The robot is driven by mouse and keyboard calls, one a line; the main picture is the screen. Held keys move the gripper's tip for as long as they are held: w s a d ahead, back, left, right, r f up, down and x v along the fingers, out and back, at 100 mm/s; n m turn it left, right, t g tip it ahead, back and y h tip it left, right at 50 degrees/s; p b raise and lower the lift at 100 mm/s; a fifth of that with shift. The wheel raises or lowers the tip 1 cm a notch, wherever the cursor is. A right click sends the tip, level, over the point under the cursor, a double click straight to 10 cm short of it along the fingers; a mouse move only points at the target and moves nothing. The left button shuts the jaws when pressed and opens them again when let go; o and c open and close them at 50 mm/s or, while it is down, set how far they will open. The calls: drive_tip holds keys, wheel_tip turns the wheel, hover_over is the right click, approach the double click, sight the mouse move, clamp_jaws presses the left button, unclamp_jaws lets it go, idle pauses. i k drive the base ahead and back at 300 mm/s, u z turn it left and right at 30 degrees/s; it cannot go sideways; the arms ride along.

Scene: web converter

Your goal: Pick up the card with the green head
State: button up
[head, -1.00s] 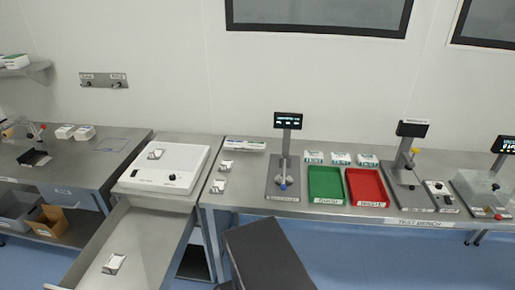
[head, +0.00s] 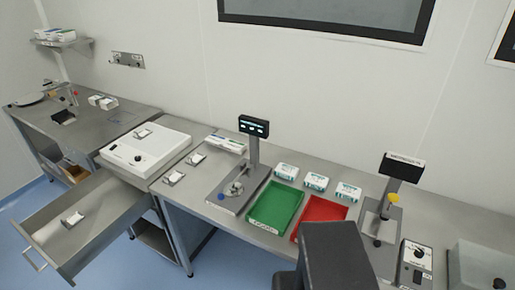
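Small white-and-grey items that may be cards lie about. One (head: 195,159) and another (head: 174,178) lie on the left end of the test bench (head: 165,188). One (head: 142,133) rests on the white device (head: 125,150), and one (head: 73,218) lies in the open drawer (head: 100,235). They are too small for me to make out a green head on any of them. My gripper is not in view; a dark part of my own body covers the bottom middle.
A green tray (head: 252,221) and a red tray (head: 297,234) sit on the bench, with white green-labelled boxes (head: 316,182) behind. A stand with a display (head: 254,126) and a press-like stand (head: 402,168) rise from it. The open drawer juts into the floor space at left.

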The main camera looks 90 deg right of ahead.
sight(232, 144)
drive_tip(key=u, duration=0.2)
drive_tip(key=k, duration=0.45)
drive_tip(key=z, duration=1.7)
drive_tip(key=i, duration=1.65)
drive_tip(key=z, duration=0.05)
